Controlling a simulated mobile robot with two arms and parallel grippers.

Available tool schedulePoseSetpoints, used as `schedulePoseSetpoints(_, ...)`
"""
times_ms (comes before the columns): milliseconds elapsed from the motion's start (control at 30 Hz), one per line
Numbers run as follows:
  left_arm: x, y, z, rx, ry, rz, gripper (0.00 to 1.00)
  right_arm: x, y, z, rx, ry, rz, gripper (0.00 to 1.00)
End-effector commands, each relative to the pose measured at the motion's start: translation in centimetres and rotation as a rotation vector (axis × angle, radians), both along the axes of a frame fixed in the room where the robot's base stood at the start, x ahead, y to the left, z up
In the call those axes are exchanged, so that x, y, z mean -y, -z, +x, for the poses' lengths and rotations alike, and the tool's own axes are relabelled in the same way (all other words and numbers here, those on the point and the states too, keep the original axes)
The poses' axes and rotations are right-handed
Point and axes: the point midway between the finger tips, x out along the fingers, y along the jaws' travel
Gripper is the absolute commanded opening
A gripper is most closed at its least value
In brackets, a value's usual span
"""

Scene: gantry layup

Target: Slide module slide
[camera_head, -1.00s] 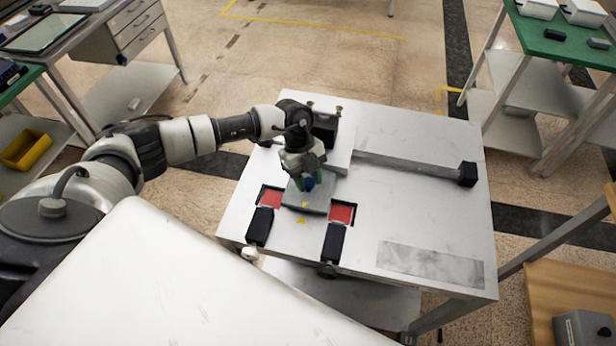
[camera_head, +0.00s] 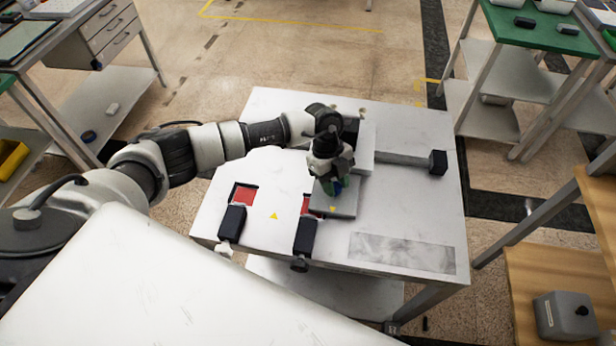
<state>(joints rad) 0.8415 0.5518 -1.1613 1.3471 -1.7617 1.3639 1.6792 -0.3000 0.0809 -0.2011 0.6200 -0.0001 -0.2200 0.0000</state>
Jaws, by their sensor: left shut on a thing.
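The slide module is a light grey plate (camera_head: 345,203) with a small yellow triangle near its front edge, joined to a white carriage block (camera_head: 365,150) behind it. It sits on the white table around a grey rail (camera_head: 405,160) that ends in a black stop block (camera_head: 438,162). My left gripper (camera_head: 334,186) is over the plate, shut on a part of the module that its fingers hide. The plate partly covers the right red pad (camera_head: 312,204). The left red pad (camera_head: 244,196) is uncovered. A yellow triangle (camera_head: 274,215) on the table lies left of the plate. My right gripper is not in view.
Two black blocks (camera_head: 232,223) (camera_head: 304,236) stand at the table's front edge by the red pads. A grey textured patch (camera_head: 402,252) lies front right. The rail is clear between carriage and stop. A wooden bench with a grey box (camera_head: 565,315) stands at the right.

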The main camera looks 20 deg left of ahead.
Motion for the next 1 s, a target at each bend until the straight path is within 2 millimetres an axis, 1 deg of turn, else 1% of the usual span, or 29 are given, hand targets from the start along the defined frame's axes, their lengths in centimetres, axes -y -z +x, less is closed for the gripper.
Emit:
schedulePoseSetpoints(33,2.0,-0.1,0.5,0.005,0.007,-0.008,0.0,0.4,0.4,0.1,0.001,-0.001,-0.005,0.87)
schedulePoseSetpoints(133,5.1,0.1,1.3,0.005,0.008,-0.006,0.0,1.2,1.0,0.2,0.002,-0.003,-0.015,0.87)
schedulePoseSetpoints(200,7.2,0.1,1.9,0.006,0.007,-0.004,0.0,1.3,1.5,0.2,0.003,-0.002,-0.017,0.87)
schedulePoseSetpoints(300,9.8,0.2,2.6,0.005,0.005,-0.003,0.0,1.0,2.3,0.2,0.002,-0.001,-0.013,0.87)
schedulePoseSetpoints(400,12.0,0.2,3.2,0.006,0.004,-0.004,0.0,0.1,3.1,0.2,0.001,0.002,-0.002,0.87)
schedulePoseSetpoints(500,13.7,0.1,3.7,0.005,0.001,-0.003,0.0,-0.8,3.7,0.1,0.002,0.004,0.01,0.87)
schedulePoseSetpoints(600,14.9,0.0,4.0,0.004,0.001,-0.002,0.0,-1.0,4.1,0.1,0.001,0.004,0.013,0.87)
schedulePoseSetpoints(700,15.6,0.0,4.2,0.004,0.0,-0.002,0.0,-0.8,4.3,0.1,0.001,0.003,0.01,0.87)
schedulePoseSetpoints(833,16.1,-0.1,4.3,0.004,-0.001,-0.002,0.0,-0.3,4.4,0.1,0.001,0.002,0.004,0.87)
schedulePoseSetpoints(1000,16.2,-0.2,4.3,0.004,0.0,-0.004,0.0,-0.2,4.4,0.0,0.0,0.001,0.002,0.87)
